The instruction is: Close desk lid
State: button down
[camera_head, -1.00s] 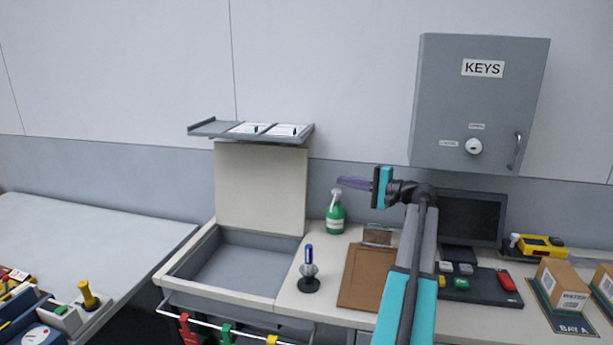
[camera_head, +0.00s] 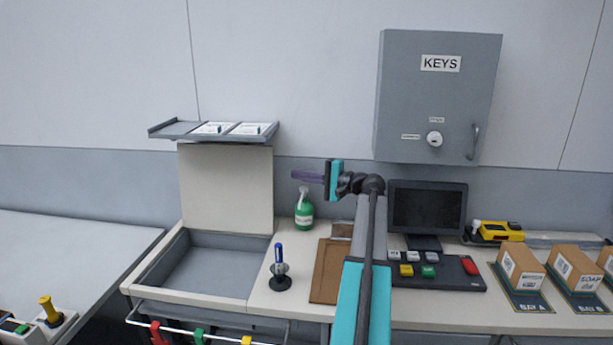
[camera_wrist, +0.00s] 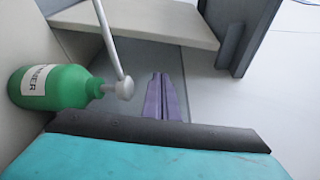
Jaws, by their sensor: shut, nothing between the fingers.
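The desk lid (camera_head: 227,190) is a cream panel standing upright at the back of the open desk compartment (camera_head: 205,268). The grey inside of the compartment shows and looks empty. My gripper (camera_head: 294,175) has purple fingers pointing left, to the right of the lid and above the green spray bottle. In the wrist view the fingers of my gripper (camera_wrist: 166,98) lie together with nothing between them. The green bottle (camera_wrist: 52,87) is at the left there, and a cream panel edge, apparently the lid (camera_wrist: 135,22), crosses the top.
A grey shelf (camera_head: 215,131) with white papers sits just above the lid. A blue-handled object on a black base (camera_head: 280,270) stands right of the compartment. A brown clipboard (camera_head: 327,272), monitor (camera_head: 427,208) and button panel (camera_head: 440,272) are farther right. Colored tags hang along the front rail.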

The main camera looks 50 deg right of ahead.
jog(key=w+a+p, duration=0.2)
jog(key=a, duration=0.1)
jog(key=w+a+p, duration=0.1)
jog(key=shift+w+a+r, duration=0.2)
jog(key=shift+w+a, duration=0.1)
jog(key=shift+a, duration=0.05)
dwell(0.4)
jog(key=shift+a, duration=0.15)
dwell(0.4)
jog(key=shift+a, duration=0.1)
